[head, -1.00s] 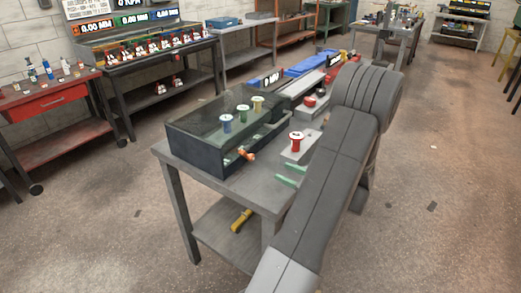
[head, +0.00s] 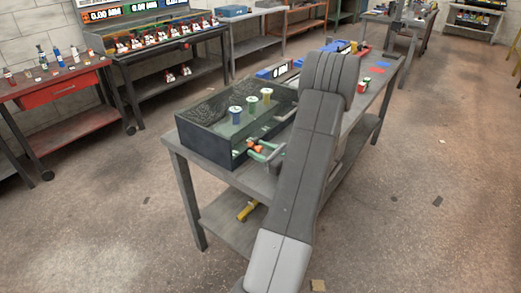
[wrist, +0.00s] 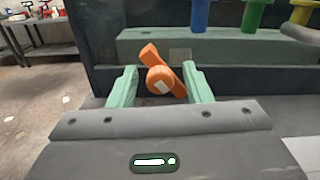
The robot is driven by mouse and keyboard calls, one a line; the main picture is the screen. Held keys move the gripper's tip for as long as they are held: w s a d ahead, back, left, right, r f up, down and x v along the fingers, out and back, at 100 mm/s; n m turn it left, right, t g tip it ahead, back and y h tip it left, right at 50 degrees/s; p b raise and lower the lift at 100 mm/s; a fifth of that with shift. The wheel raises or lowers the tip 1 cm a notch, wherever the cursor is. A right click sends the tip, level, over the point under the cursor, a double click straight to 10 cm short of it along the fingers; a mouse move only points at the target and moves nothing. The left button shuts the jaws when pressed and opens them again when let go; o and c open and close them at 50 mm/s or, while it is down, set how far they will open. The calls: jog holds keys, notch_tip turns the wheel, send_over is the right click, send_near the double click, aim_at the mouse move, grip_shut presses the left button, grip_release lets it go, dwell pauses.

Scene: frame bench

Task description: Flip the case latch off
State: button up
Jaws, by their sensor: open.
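In the wrist view the orange latch (wrist: 160,80) has a round hub with a pale mark and a lever tilted from upper left to lower right. My gripper (wrist: 160,86) is open, with its pale green fingers on either side of the latch. I cannot tell whether either finger touches it. In the head view my gripper (head: 265,151) is at the case front, partly hidden by my arm.
A yellow object (head: 247,211) lies on the lower shelf. A red workbench (head: 62,90) stands left across open floor.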

jog(key=c, duration=0.9)
jog(key=shift+m, duration=0.3)
jog(key=shift+w+d+r+m+p, duration=0.1)
jog(key=shift+w+m+p, duration=0.05)
jog(key=shift+m+p, duration=0.45)
jog(key=shift+w+d+r+m+p, duration=0.1)
jog(key=shift+m+p, duration=0.4)
jog(key=shift+m, duration=0.1)
jog(key=shift+w+d+r+m+p, duration=0.15)
jog(key=shift+m+p, duration=0.25)
jog(key=shift+m, duration=0.35)
jog(key=shift+w+d+f+m+p, duration=0.1)
jog(key=shift+w+m+p, duration=0.2)
jog(key=shift+m, duration=0.4)
jog(key=shift+w+d+r+m+p, duration=0.1)
jog(key=shift+m+p, duration=0.35)
jog(key=shift+m, duration=0.3)
jog(key=shift+o, duration=0.2)
